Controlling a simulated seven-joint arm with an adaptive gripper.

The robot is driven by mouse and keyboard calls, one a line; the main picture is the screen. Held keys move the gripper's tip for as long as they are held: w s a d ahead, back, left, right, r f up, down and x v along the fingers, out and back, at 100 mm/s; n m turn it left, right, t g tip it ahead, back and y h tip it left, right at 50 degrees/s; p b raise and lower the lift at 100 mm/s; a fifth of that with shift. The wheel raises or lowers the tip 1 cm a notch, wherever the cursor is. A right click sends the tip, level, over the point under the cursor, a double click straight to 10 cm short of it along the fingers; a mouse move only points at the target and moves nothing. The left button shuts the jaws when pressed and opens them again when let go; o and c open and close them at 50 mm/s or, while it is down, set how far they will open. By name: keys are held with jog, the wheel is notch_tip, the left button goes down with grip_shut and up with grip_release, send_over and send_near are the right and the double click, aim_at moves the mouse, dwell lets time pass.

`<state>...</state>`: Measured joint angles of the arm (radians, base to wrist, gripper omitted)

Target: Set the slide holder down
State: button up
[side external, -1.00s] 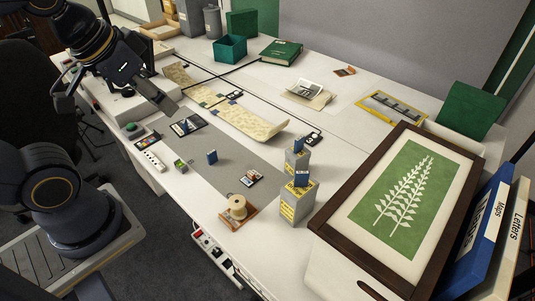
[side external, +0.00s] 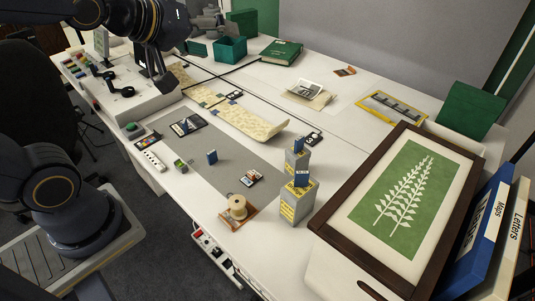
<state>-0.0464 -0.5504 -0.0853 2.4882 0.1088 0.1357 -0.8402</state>
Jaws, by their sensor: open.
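Which piece is the slide holder is not certain; small blue upright pieces fit best. One blue piece (side external: 212,157) stands on the grey mat (side external: 238,166). A second (side external: 298,145) is on top of the rear grey box (side external: 296,163), and a third (side external: 301,179) is on the front grey box (side external: 295,205).
A dark tray (side external: 187,125) lies at the mat's far end. A spool (side external: 238,207) stands at the table's front edge. A framed fern print (side external: 401,198) fills the right side. A teal bin (side external: 229,48) and a long unrolled scroll (side external: 245,120) lie farther back.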

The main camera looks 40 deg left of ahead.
jog(key=w+f+n+t, duration=0.1)
jog(key=w+f+n, duration=0.25)
jog(key=w, duration=0.35)
jog(key=n+t+h, duration=0.2)
jog(key=n, duration=1.6)
send_over(249, 175)
jog(key=w+d, duration=0.1)
notch_tip(249, 175, down, 25)
jog(key=s+f+n, duration=0.1)
jog(key=f+n, duration=0.1)
jog(key=f, duration=0.3)
jog(key=s+f+n+g+y, duration=0.1)
jog(key=s+f+n, duration=0.1)
jog(key=f, duration=0.2)
jog(key=s+f+n, duration=0.2)
jog(key=f, duration=0.3)
jog(key=shift+s+a+f+n+g+y, duration=0.15)
jog(key=shift+a+f+n+g+y, duration=0.2)
jog(key=shift+g+y, duration=0.05)
jog(key=shift+f, duration=0.65)
jog(key=x, duration=0.5)
jog(key=shift+f, duration=0.3)
jog(key=shift+c, duration=0.2)
